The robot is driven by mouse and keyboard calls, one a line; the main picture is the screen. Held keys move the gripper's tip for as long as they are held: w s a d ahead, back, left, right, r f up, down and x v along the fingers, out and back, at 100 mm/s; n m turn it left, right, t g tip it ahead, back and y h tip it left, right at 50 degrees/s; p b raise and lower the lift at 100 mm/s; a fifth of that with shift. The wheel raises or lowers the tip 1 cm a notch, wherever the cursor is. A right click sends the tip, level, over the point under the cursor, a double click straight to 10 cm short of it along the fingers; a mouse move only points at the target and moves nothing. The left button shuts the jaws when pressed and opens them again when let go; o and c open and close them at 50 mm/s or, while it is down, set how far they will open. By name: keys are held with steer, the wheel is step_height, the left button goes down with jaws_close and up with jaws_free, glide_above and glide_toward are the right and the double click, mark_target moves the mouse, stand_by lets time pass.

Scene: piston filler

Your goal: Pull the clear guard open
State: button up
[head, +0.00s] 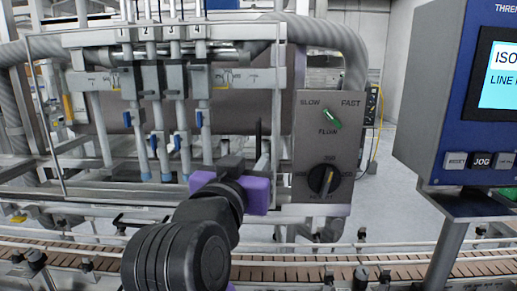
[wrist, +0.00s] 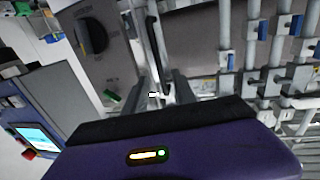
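The clear guard (head: 278,100) is a see-through panel in a thin metal frame, standing across the front of the numbered filling nozzles. It looks closed. A dark upright bar, seemingly its handle, (head: 258,138) shows near the guard's right edge. The same bar appears in the wrist view (wrist: 154,38), just beyond my fingers. My gripper (head: 250,172), with a purple body, is in front of the guard's lower right part. In the wrist view my fingertips (wrist: 157,95) point toward the bar. The gripper body hides much of the fingers, so their opening and any contact are unclear.
A grey panel (head: 305,165) with a green FLOW switch and black dial stands right of the guard. A blue control box with a screen (head: 440,125) stands farther right. A slatted conveyor (head: 290,268) with rails runs along the front. Some floor shows between panel and box.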

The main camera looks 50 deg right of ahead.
mark_target(258, 152)
steer(key=p+x, duration=0.1)
steer(key=x, duration=0.5)
steer(key=shift+w+d, duration=0.1)
steer(key=shift+d, duration=0.15)
jaws_close()
stand_by(1.2)
